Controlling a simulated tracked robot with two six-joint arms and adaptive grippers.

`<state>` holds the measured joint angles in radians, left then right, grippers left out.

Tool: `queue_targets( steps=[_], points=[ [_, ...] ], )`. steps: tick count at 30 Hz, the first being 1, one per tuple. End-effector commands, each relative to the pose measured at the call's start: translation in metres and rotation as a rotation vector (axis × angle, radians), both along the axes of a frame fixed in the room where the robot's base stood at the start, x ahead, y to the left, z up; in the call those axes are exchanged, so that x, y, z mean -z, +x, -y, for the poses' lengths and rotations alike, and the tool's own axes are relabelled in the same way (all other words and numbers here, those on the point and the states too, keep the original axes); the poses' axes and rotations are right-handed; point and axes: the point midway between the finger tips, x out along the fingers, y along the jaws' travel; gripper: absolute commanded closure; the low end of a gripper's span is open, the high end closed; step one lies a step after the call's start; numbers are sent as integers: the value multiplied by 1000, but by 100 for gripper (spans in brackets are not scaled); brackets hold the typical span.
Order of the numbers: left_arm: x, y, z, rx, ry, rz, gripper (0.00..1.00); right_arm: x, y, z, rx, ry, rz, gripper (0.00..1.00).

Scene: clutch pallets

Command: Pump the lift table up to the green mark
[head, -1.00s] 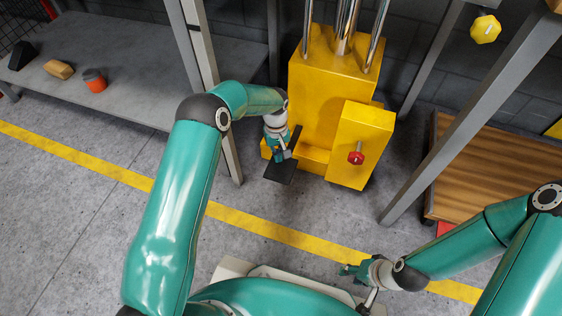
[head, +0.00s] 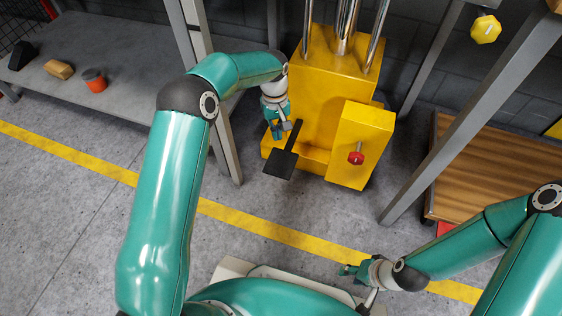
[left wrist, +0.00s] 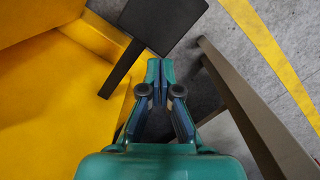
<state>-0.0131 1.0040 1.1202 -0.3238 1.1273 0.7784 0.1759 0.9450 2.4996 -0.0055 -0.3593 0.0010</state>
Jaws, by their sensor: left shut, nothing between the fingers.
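The lift table's yellow base (head: 325,90) stands in the middle of the head view, with chrome columns (head: 345,25) rising out of the top of the frame. Its tabletop and the green mark are out of view. A black foot pedal (head: 281,164) sticks out at the base's front left; its plate also shows at the top of the left wrist view (left wrist: 165,22). My left gripper (head: 276,134) is shut and empty, just above and behind the pedal plate, beside the lever; its fingertips show in the left wrist view (left wrist: 160,62). My right gripper (head: 346,270) hangs low over the floor, its fingers too small to judge.
A red knob (head: 356,158) sits on the base's front box. A grey post (head: 229,150) stands close left of my left gripper. A grey shelf (head: 150,80) holds several small items. A wooden-topped cart (head: 500,170) is at right. The floor before the pedal is clear.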

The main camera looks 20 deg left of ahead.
Motion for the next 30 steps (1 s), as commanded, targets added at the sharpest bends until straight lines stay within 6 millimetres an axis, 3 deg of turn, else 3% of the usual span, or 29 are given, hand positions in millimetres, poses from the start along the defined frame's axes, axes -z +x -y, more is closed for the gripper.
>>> queue_targets(
  steps=[17,22,30],
  points=[
    [0,0,0,0,0,-2,100,-1,0,0,0,0,0,60],
    [-6,-2,1,-1,-11,-22,100,-21,0,0,0,0,0,60],
    [-8,-11,8,-2,-58,-93,100,-72,0,0,0,0,0,60]
  ],
)
